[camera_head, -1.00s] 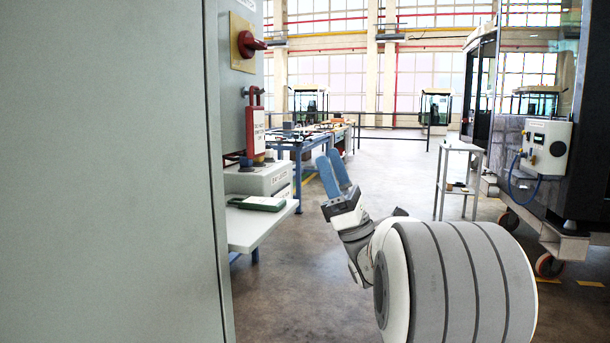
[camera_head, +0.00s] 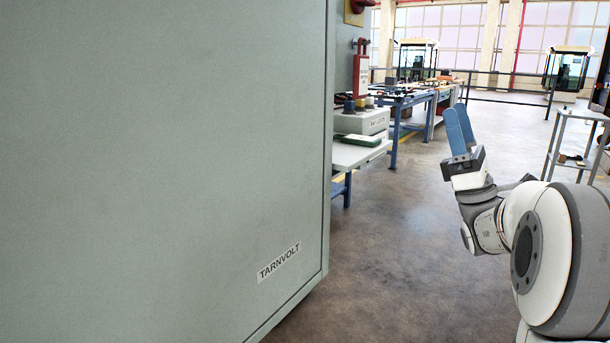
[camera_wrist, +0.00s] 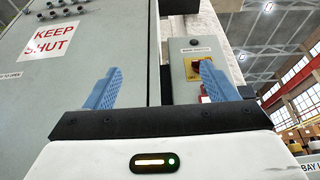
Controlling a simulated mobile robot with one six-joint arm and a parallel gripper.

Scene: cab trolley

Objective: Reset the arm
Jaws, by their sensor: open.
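My gripper (camera_head: 459,130) has two blue fingers pointing up, at the right of the head view. It is to the right of the grey cabinet and the small white shelf, over open floor. In the wrist view my gripper (camera_wrist: 160,88) shows its blue fingers spread wide apart with nothing between them. Behind them stand the grey cabinet (camera_wrist: 125,40), with a red "KEEP SHUT" sign (camera_wrist: 54,41), and a grey box with a yellow plate and red switch (camera_wrist: 201,66).
The grey cabinet (camera_head: 160,150), labelled TARNVOLT, fills the left. A white shelf (camera_head: 352,157) beside it holds a grey box, a red tagged item (camera_head: 361,75) and a green item (camera_head: 361,141). Blue tables (camera_head: 405,98) stand behind. A grey trolley (camera_head: 577,140) is at right. Floor between is clear.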

